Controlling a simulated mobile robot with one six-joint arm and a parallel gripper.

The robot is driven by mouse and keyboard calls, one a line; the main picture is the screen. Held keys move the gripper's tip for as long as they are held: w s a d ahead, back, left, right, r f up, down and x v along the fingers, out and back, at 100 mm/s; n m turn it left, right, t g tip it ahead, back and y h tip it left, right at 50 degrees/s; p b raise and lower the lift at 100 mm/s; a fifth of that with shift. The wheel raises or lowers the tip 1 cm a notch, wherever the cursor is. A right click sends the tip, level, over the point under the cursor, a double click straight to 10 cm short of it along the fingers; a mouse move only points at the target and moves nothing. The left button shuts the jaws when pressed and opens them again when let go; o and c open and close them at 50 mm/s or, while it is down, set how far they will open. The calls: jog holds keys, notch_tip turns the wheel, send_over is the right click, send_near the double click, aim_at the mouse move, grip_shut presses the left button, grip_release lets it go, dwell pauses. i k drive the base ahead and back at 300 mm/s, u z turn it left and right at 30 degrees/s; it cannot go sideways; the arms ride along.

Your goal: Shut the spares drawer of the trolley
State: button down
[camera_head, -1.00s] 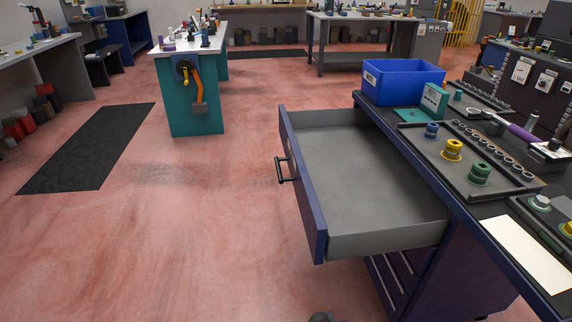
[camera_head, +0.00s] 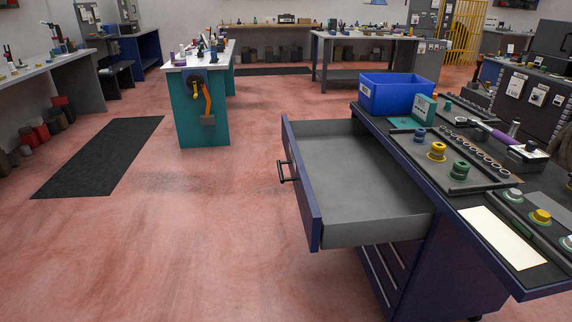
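The trolley (camera_head: 450,235) is dark blue with a black top and stands at the right. Its top drawer (camera_head: 365,180) is pulled far out to the left. The drawer's grey inside looks empty. I cannot read a label marking it as the spares drawer. The dark bar handle (camera_head: 286,171) sits on the drawer's blue front panel (camera_head: 305,195), which faces left. Below it are more drawer fronts, which look shut. My gripper is not in view.
A blue bin (camera_head: 400,94), a teal box and colored spools stand on the trolley top. A teal-sided bench (camera_head: 203,115) stands beyond, left of centre. A black mat (camera_head: 100,158) lies at the left. The red floor (camera_head: 190,240) left of the drawer is clear.

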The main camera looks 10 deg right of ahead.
aim_at(350, 191)
jog(key=z, duration=0.05)
jog(key=i, duration=0.55)
jog(key=u, duration=0.05)
jog(key=k, duration=0.15)
jog(key=u, duration=3)
jog(key=i, duration=0.1)
jog(key=z, duration=0.3)
